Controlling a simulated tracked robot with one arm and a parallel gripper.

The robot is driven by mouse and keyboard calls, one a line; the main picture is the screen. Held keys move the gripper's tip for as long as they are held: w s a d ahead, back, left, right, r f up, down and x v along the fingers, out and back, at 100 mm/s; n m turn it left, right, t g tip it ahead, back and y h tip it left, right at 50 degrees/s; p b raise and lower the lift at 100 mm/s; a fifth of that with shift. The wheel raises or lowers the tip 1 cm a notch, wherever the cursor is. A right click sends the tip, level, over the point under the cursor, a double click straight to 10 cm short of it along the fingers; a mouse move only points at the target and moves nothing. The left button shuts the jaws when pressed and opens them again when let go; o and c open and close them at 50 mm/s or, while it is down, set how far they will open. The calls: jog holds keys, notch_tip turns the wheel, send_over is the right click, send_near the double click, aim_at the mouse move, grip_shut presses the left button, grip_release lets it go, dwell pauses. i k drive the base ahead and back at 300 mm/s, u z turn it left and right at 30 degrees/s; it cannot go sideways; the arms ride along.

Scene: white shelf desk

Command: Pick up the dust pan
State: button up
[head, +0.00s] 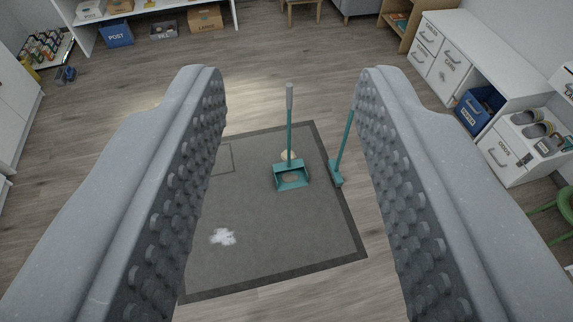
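A teal dust pan (291,177) stands on the grey floor mat (262,240) near its right side. Its long upright handle ends in a grey grip (289,96). A tan round patch shows behind the pan, and a brownish patch shows in it; I cannot tell what they are. My gripper (283,85) is open, with its two grey studded fingers wide apart at the left and right of the picture. Nothing is between the fingers up close. The dust pan appears in the gap between them, farther off and below.
A teal broom (337,170) stands right of the dust pan, its upper handle hidden behind my right finger. A white spill (222,237) lies on the mat. White cabinets (445,58) line the right, and a shelf desk with boxes (207,19) stands at the back. Wooden floor between is clear.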

aim_at(290, 174)
jog(key=i, duration=1.75)
jog(key=u, duration=0.05)
